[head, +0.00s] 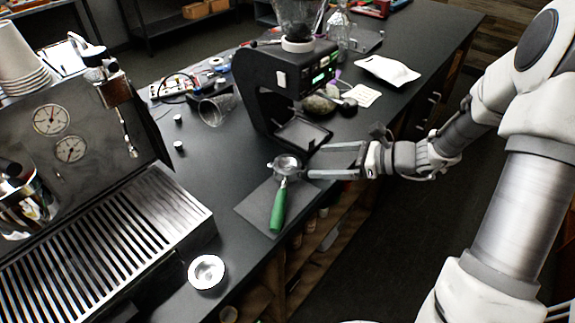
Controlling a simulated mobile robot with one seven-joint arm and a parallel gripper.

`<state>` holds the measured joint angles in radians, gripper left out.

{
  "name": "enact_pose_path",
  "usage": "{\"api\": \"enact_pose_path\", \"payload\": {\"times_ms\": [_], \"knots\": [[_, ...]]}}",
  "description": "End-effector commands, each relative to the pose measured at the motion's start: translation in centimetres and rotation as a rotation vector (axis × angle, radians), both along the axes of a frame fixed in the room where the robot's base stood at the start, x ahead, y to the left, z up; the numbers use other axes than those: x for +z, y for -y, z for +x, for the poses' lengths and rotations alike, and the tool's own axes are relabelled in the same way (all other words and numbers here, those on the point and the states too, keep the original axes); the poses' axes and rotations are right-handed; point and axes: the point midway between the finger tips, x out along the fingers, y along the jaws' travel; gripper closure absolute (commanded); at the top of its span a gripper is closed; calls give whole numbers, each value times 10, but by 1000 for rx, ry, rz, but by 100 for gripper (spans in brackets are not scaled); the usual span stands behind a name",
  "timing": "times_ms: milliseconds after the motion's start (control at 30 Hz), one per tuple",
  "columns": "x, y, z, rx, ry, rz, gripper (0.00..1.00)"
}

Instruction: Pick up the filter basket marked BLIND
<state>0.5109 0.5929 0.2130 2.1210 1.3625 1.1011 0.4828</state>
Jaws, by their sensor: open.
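A portafilter with a green handle (278,208) lies on a dark mat (255,205) on the black counter. Its round metal head (287,163) points away from the counter's near edge, and a metal basket seems to sit in it. I cannot read a BLIND marking on either. My gripper (308,162) is open and empty, reaching in from the right. Its two fingertips are close to the right side of the portafilter head; I cannot tell whether they touch it.
The espresso machine (75,170) with its slatted drip tray fills the left. A black grinder (270,90) stands just behind the portafilter. Bare counter lies between the machine and the mat.

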Motion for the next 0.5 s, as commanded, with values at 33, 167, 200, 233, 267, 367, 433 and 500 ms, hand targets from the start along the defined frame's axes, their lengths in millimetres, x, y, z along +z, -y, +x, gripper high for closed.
{"api": "enact_pose_path", "payload": {"times_ms": [33,167,200,233,267,367,433,500], "knots": [[-4,-9,3,2,-3,1,0],[-10,-23,8,1,0,-1,0],[-11,-25,9,1,1,0,0],[-12,-27,10,1,1,0,0],[-12,-28,10,0,0,0,0],[-16,-33,12,1,-1,-1,0],[-22,-41,13,1,-2,1,0],[-29,-50,15,2,-2,0,0]]}}
